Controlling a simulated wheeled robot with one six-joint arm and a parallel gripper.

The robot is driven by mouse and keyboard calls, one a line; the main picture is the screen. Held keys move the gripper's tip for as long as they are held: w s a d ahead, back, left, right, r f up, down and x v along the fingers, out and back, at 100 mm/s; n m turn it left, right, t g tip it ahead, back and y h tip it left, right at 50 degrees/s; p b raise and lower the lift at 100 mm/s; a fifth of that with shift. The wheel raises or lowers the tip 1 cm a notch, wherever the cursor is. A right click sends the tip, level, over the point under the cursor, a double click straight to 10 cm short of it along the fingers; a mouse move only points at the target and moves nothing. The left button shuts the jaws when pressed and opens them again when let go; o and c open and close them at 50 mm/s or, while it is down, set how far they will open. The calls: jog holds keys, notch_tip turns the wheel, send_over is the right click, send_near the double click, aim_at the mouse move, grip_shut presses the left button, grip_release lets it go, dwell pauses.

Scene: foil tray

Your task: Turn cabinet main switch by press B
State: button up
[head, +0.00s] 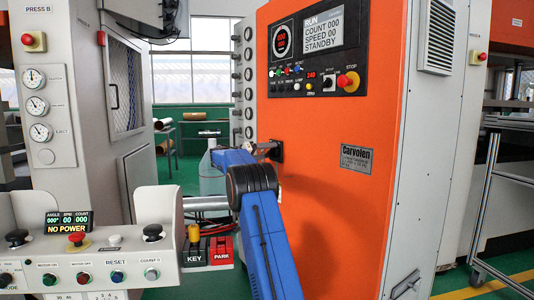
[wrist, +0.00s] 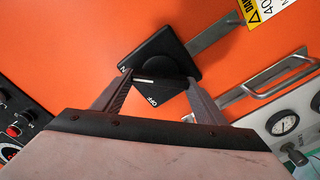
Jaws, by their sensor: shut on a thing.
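The main switch is a black rotary switch on a square black plate on the orange cabinet front (head: 330,210). In the wrist view the switch plate (wrist: 160,52) looks tilted, with an OFF label at its lower corner and part of another label at its left corner. The switch handle has a white line that points toward the left corner. My gripper (wrist: 158,82) has its fingers on either side of the handle and is shut on it. In the head view my gripper (head: 266,149) reaches the switch plate (head: 278,150); the handle is mostly hidden there.
The grey press marked PRESS B (head: 75,110) stands at left. A control console (head: 100,255) in front of it reads NO POWER. The cabinet's upper panel (head: 318,45) shows RUN and STANDBY. In the wrist view a metal handle (wrist: 275,80) and gauges lie to the right.

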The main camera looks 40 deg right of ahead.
jog(key=n, duration=1.4)
jog(key=shift+w+f, duration=0.15)
jog(key=shift+f, duration=0.2)
jog(key=shift+a+f+n, duration=0.1)
jog(key=shift+n, duration=1.8)
jog(key=o, duration=1.1)
jog(key=shift+c, duration=0.2)
